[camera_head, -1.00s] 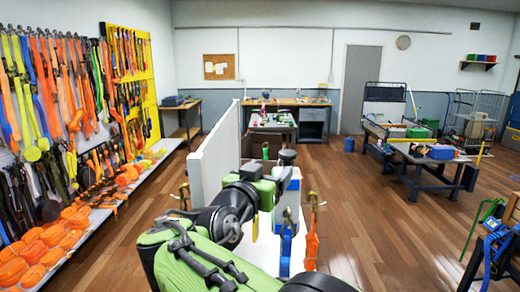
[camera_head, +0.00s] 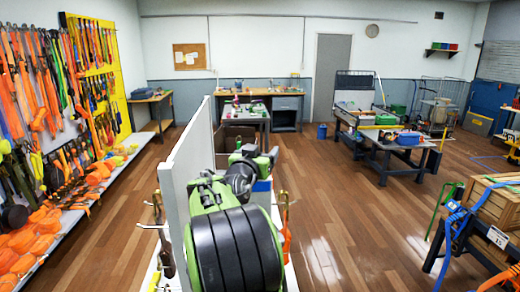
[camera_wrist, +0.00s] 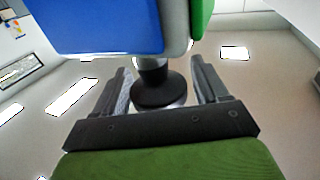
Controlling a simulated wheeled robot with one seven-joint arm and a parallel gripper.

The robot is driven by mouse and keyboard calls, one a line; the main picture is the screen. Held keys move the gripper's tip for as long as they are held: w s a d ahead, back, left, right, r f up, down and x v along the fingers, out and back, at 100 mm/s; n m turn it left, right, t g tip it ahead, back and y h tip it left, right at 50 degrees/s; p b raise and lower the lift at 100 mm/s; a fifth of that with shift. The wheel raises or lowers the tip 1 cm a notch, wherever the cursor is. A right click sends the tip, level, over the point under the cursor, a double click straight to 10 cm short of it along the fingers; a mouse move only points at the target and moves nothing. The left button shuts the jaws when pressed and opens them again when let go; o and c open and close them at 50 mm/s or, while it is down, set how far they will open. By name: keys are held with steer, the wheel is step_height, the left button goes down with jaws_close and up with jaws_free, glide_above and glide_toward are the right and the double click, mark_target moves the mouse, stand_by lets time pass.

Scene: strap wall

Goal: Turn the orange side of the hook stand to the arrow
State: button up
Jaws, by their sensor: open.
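In the wrist view, a block with a large blue face (camera_wrist: 95,25), a pale edge and a green side (camera_wrist: 203,15) fills the top; it appears to be part of the hook stand. A dark round knob or collar (camera_wrist: 155,85) joins it. My gripper (camera_wrist: 160,82) is open, with one finger on each side of this dark part; I cannot tell whether they touch it. In the head view my arm hides most of the stand, and a small blue patch (camera_head: 262,186) shows beside it. I see no orange face of the stand and no arrow.
A tall pale panel (camera_head: 200,140) stands just left of my arm, with metal hooks (camera_head: 157,207) near it. An orange strap (camera_head: 286,240) hangs to the right. The strap wall (camera_head: 70,90) runs along the left. Open wooden floor (camera_head: 330,215) lies to the right.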

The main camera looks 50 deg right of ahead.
steer(key=shift+a, duration=0.1)
steer(key=shift+c, duration=1.1)
steer(key=shift+r, duration=0.1)
jaws_close()
steer(key=shift+m+g+h+b, duration=0.5)
steer(key=shift+m+g+b, duration=0.45)
steer(key=shift+g, duration=0.65)
steer(key=m+g, duration=0.1)
steer(key=m+g+p, duration=0.1)
steer(key=shift+s+r+g, duration=0.15)
steer(key=shift+s+g, duration=0.05)
steer(key=shift+g, duration=0.1)
steer(key=shift+s+m+g, duration=0.2)
steer(key=shift+m+g, duration=0.15)
steer(key=shift+g, duration=0.25)
steer(key=shift+o, duration=1.1)
jaws_free()
steer(key=shift+f, duration=0.2)
